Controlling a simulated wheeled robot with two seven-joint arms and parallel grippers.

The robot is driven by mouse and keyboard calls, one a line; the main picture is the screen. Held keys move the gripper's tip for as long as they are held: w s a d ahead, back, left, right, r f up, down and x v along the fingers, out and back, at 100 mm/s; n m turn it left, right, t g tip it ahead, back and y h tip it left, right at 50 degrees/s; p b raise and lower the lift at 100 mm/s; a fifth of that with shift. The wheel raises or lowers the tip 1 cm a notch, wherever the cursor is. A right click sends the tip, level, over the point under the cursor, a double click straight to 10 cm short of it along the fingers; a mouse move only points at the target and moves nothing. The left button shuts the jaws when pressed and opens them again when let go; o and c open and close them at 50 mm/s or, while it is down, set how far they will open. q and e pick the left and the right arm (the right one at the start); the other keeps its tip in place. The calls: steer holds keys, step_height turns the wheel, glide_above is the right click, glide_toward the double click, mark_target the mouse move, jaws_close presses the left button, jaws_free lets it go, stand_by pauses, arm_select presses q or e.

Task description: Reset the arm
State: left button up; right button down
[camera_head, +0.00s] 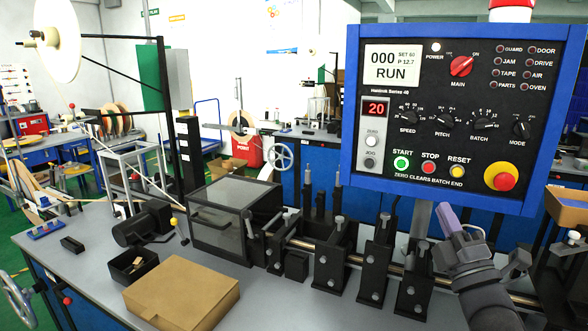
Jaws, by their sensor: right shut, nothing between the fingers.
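My right gripper (446,212) comes up from the bottom right. Its pale purple fingers are shut and empty, pointing up in front of the lower edge of the control panel (437,190), below the STOP and RESET buttons. I cannot tell whether it touches the panel. The panel has a blue frame and a screen (391,66) that reads 000 and RUN. Its green START button (401,162) looks lit. The red STOP button (428,167), yellow RESET button (458,171) and red emergency knob (503,181) are uncovered. My left gripper is not in view.
A row of black brackets on rods (330,255) runs along the grey bench just left of my right arm. A dark clear-sided box (222,225), a cardboard box (182,293) and a black bin (128,268) stand further left. A tape reel (58,40) hangs upper left.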

steer(key=s+a+f+m+g+h, duration=0.2)
steer(key=s+f+m+g, duration=0.3)
steer(key=f, duration=0.5)
steer(key=s+a+f+m+g+h, duration=0.25)
steer(key=f+m+g, duration=0.35)
steer(key=f, duration=0.4)
steer(key=s+a+f+m+g, duration=0.2)
steer(key=s+f+m+g, duration=0.1)
steer(key=s, duration=0.5)
steer(key=s+a+f+m+g+y, duration=0.1)
steer(key=s+a+f+m+g, duration=0.2)
steer(key=s, duration=0.5)
steer(key=s+a+f+m+g, duration=0.1)
steer(key=s+f+m+g, duration=0.2)
steer(key=s, duration=0.5)
step_height(320, 180, down, 18)
steer(key=s+n+g, duration=0.1)
steer(key=s+g, duration=0.1)
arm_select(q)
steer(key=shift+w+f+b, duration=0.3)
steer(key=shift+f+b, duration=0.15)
arm_select(e)
steer(key=s+d+f+g, duration=0.1)
steer(key=s+d+f, duration=0.2)
steer(key=s+f, duration=0.8)
steer(key=s, duration=0.2)
steer(key=shift+s+d+f+n+g, duration=0.3)
steer(key=shift+d, duration=0.1)
